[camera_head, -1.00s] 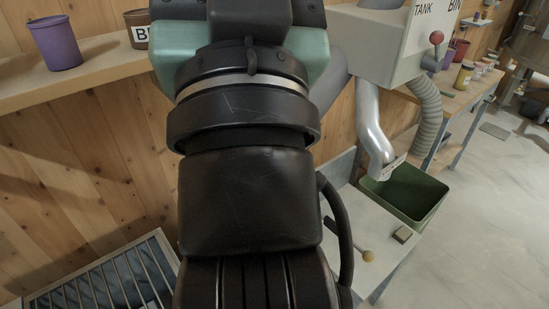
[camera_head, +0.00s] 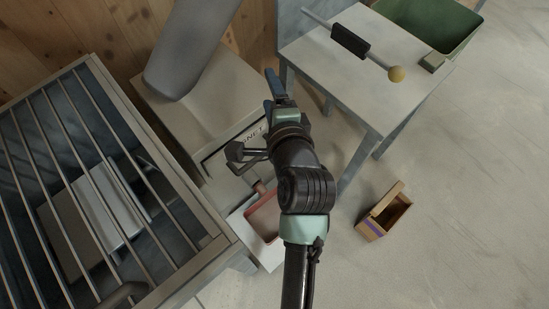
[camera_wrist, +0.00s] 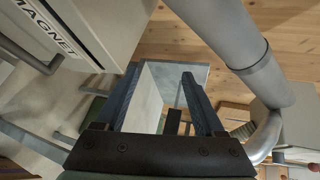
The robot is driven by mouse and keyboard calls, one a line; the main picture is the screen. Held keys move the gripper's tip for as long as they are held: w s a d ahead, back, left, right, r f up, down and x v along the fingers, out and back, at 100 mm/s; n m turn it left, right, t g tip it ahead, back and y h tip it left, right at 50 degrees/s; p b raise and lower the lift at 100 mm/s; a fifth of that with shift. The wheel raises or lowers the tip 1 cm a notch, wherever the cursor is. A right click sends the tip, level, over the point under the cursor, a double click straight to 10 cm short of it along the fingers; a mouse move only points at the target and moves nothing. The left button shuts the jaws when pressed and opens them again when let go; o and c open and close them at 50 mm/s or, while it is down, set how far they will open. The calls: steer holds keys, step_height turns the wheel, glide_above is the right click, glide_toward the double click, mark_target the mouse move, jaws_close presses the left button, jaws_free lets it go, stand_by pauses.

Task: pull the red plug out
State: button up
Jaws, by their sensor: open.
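I cannot make out a red plug for certain. In the head view a small brownish-red cylinder (camera_head: 259,187) sits above a red-rimmed tray (camera_head: 265,222), below the pale magnet housing; I cannot tell whether it is the plug. My gripper (camera_head: 271,82) is up and to the right of it, beside the housing, with its fingers pointing up the picture. In the wrist view my gripper (camera_wrist: 160,76) has its two blue-grey fingers apart, with nothing held between them. The wrist view does not show the cylinder.
The magnet housing (camera_head: 235,145) and a grey pipe (camera_head: 190,50) stand close left of my gripper. A barred grate (camera_head: 100,190) fills the left. A table (camera_head: 400,85) with a yellow-knobbed rod is at upper right. An open box (camera_head: 384,212) lies on otherwise clear floor.

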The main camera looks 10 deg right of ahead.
steer(key=s+f+m+g+b, duration=0.1)
steer(key=s+f+m+b, duration=0.15)
steer(key=f, duration=0.75)
steer(key=s+f+m+g+b, duration=0.2)
steer(key=s+f+b, duration=0.15)
steer(key=f, duration=0.75)
steer(key=m+g+y+b, duration=0.1)
steer(key=m+g+b, duration=0.1)
steer(key=m+b, duration=0.35)
glide_toward(263, 192)
steer(key=shift+n, duration=0.3)
steer(key=b+x, duration=0.8)
steer(key=shift+w+f, duration=0.15)
steer(key=shift+f, duration=0.15)
steer(key=shift+w+a+f+b, duration=0.25)
steer(key=shift+w+f+b, duration=0.1)
steer(key=shift+w+b, duration=0.2)
jaws_close()
